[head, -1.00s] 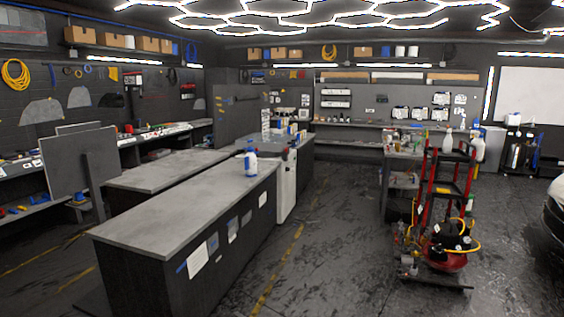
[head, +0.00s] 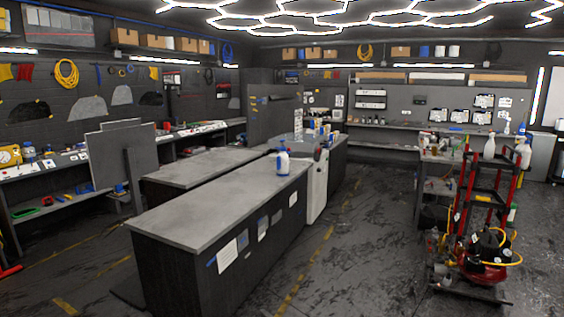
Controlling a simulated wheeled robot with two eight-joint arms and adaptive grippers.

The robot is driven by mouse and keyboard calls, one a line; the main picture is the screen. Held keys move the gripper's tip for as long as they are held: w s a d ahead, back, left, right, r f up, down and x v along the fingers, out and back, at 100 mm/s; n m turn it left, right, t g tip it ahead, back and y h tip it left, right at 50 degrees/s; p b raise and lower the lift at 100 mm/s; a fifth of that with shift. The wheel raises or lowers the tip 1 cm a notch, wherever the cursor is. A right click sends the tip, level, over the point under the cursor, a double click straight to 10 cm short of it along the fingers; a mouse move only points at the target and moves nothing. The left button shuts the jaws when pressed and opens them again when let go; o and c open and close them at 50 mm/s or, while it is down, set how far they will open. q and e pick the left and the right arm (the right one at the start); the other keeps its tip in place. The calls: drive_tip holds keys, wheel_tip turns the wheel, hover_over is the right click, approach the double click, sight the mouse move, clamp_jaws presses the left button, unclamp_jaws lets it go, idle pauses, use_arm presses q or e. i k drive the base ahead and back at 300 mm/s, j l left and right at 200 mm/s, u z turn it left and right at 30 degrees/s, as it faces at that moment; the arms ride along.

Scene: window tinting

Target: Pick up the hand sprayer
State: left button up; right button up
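A white and blue bottle (head: 282,158), which looks like a hand sprayer, stands upright on the far end of the long grey-topped bench (head: 215,210). Two pale spray bottles, one of them here (head: 489,146), stand on top of the red and black cart (head: 478,205) at the right. I cannot tell from the picture which of these is the hand sprayer of the task. Neither of my grippers shows in the head view.
A second grey bench (head: 200,165) stands behind the long one. A dark upright panel (head: 123,155) stands at the left. A compressor (head: 488,250) sits low on the cart. The dark floor (head: 370,240) between bench and cart is clear.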

sight(283, 159)
drive_tip(key=i+z, duration=0.2)
drive_tip(key=i, duration=3.2)
drive_tip(key=i+u, duration=0.15)
drive_tip(key=i, duration=0.55)
drive_tip(key=i+l+u, duration=0.2)
drive_tip(key=i, duration=0.5)
drive_tip(key=u, duration=0.45)
drive_tip(key=i+l+u, duration=0.15)
drive_tip(key=l+u, duration=0.25)
drive_tip(key=i+l+u, duration=0.15)
drive_tip(key=l+u, duration=0.65)
drive_tip(key=i+j, duration=0.05)
drive_tip(key=j, duration=0.05)
